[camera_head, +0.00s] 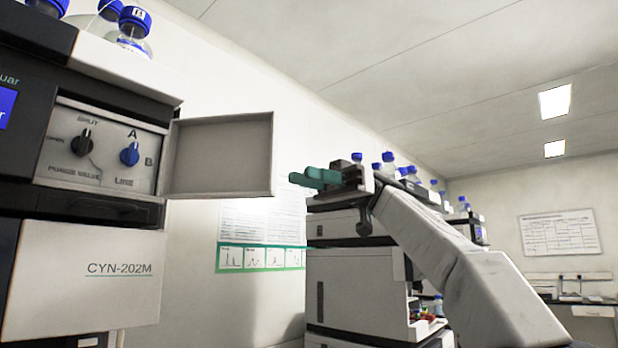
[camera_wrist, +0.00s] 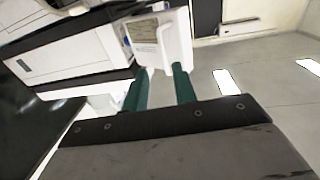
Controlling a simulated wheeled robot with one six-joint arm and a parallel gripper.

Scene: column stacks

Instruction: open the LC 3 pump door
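The pump door (camera_head: 220,157) is a pale grey flap in the head view. It stands swung out to the right of a recessed panel (camera_head: 104,152) with a black knob (camera_head: 81,143) and a blue knob (camera_head: 130,154). The unit below reads CYN-202M; I see no LC 3 label. My gripper (camera_head: 300,178), with teal fingers, is to the right of the door's free edge, with a gap in the picture. In the wrist view, the two fingers (camera_wrist: 163,72) are apart with nothing clearly held between them. A pale block (camera_wrist: 162,40) shows beyond their tips; I cannot tell what it is.
Blue-capped bottles (camera_head: 133,28) stand on top of the near stack. Another instrument stack (camera_head: 350,285) stands behind my arm. A poster (camera_head: 262,235) hangs on the wall between the stacks.

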